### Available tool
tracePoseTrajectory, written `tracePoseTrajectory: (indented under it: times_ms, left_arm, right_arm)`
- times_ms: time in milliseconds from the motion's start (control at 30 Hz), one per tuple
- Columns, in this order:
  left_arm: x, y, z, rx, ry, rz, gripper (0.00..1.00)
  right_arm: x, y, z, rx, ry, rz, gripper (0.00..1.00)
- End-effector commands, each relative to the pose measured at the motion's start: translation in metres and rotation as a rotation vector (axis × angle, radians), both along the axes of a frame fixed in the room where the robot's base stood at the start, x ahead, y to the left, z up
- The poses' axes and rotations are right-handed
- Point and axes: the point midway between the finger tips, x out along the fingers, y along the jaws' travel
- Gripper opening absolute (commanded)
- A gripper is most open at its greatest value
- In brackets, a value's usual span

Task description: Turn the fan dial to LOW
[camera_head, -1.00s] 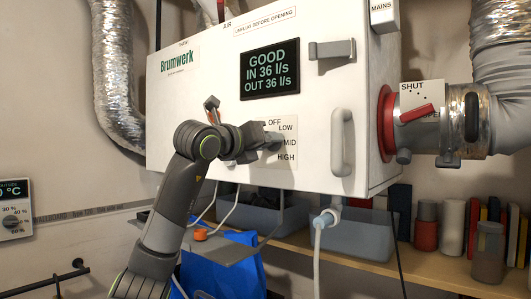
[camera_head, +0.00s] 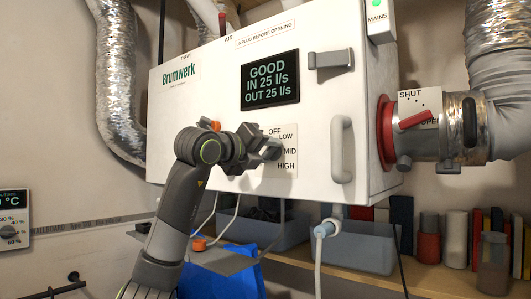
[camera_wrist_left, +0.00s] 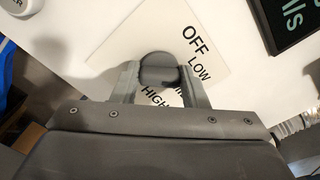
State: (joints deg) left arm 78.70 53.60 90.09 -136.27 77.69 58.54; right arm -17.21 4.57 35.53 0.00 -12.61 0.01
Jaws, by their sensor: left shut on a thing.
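The white ventilation cabinet (camera_head: 220,95) carries a label plate (camera_head: 289,160) marked OFF, LOW, MID and HIGH. My left gripper (camera_head: 272,148) is at this plate, shut on the grey fan dial. In the left wrist view the dial (camera_wrist_left: 158,68) sits between the two fingers of my left gripper (camera_wrist_left: 158,82), and the OFF and LOW labels are clear to its right. A finger partly covers MID. I cannot tell exactly where the dial points. The display (camera_head: 270,78) reads GOOD, IN 25 l/s, OUT 25 l/s. My right gripper is not in view.
A grey vertical handle (camera_head: 341,150) stands out right of the plate, and a grey latch (camera_head: 331,59) is above it. A red damper lever (camera_head: 416,119) is on the duct at right. A shelf (camera_head: 425,270) with bins and jars runs below.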

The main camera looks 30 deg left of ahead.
Motion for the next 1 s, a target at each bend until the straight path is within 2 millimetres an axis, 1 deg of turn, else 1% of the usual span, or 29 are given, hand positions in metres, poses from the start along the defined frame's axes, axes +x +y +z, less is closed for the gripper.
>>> tracePoseTrajectory:
  times_ms: [200, 233, 367, 600, 733, 867, 1000]
  left_arm:
    - [0.0, 0.0, 0.0, 0.001, -0.001, 0.001, 0.17]
    - [0.0, 0.0, 0.0, 0.001, -0.001, 0.001, 0.44]
    - [0.0, 0.0, 0.0, 0.001, -0.001, 0.001, 0.6]
    - [0.0, 0.0, 0.0, 0.001, 0.0, 0.0, 0.6]
    - [-0.007, 0.001, -0.001, 0.003, -0.002, 0.001, 0.6]
    - [-0.026, 0.003, -0.002, 0.004, -0.005, 0.003, 0.6]
    - [-0.059, 0.006, -0.004, 0.005, -0.007, 0.005, 0.6]
  right_arm:
    - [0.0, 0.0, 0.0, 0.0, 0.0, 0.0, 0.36]
    - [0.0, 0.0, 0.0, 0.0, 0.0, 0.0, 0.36]
    - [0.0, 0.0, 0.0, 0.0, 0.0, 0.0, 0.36]
    - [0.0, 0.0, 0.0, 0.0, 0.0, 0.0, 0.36]
    - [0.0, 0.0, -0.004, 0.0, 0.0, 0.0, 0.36]
    - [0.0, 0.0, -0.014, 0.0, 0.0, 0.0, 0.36]
    - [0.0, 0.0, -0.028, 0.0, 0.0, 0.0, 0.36]
